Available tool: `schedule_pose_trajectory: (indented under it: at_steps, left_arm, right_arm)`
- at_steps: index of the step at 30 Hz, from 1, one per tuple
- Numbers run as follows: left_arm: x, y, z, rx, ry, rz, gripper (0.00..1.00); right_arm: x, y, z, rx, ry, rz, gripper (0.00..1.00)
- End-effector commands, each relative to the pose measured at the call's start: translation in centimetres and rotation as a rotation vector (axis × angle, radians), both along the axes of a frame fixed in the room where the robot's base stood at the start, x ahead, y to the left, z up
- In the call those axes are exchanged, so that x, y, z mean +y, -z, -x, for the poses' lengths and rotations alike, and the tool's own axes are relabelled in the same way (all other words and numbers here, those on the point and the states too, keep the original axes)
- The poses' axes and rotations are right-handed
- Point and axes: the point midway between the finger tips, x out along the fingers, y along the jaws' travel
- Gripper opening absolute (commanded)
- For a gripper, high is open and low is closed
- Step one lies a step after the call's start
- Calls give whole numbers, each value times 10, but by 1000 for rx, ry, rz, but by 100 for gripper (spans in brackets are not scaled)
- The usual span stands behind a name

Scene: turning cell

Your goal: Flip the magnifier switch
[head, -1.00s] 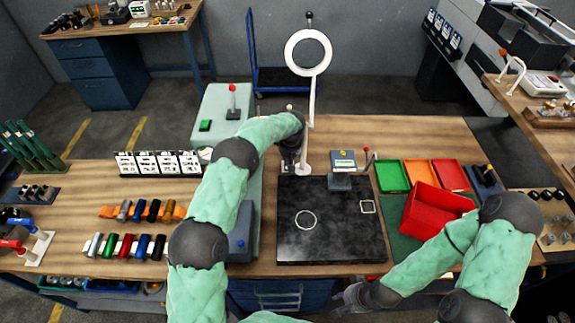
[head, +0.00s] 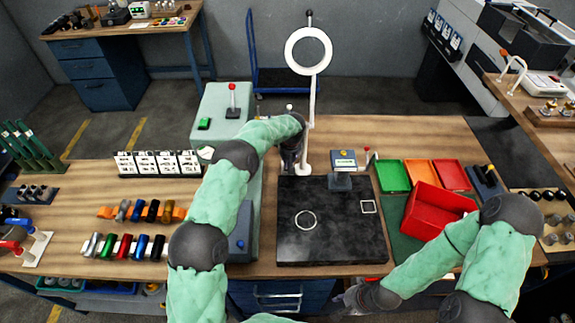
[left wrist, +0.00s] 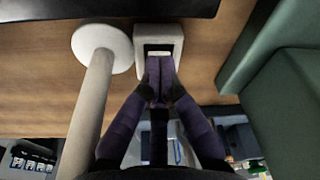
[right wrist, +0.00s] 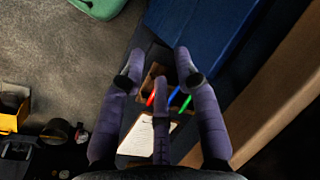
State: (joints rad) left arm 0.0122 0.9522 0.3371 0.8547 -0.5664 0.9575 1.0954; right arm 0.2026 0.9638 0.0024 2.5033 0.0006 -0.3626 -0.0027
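The magnifier has a white ring head (head: 308,51) on a white post that rises from a round base (head: 304,169) behind the black mat. Its base (left wrist: 102,48) also shows in the left wrist view. Beside the base is a small white switch box (left wrist: 180,34) with a dark rocker face. My left gripper (left wrist: 160,70) has its fingertips together, pointing at the near part of this box. They overlap its edge; I cannot tell whether they touch. In the head view my left gripper (head: 290,158) hides the switch. My right gripper (right wrist: 160,72) is open and empty, low at the table's front.
The black mat (head: 330,240) lies in front of the magnifier, with a small blue-grey device (head: 342,160) on its back edge. A green machine (head: 215,112) stands close to the left of my left gripper. A red bin (head: 430,215) and colored trays (head: 393,176) are at right.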

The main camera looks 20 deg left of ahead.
Motion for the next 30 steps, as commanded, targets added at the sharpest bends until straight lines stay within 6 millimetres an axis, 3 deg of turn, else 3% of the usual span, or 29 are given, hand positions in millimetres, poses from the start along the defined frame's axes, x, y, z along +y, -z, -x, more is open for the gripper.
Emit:
schedule_pose_trajectory:
  at_steps: [10,30]
  left_arm:
    - [0,-4,0,0,0,0,0]
    - [0,-50,0,-1,0,1,0]
  right_arm:
    - [0,0,0,0,0,0,32]
    - [0,-12,0,0,0,0,32]
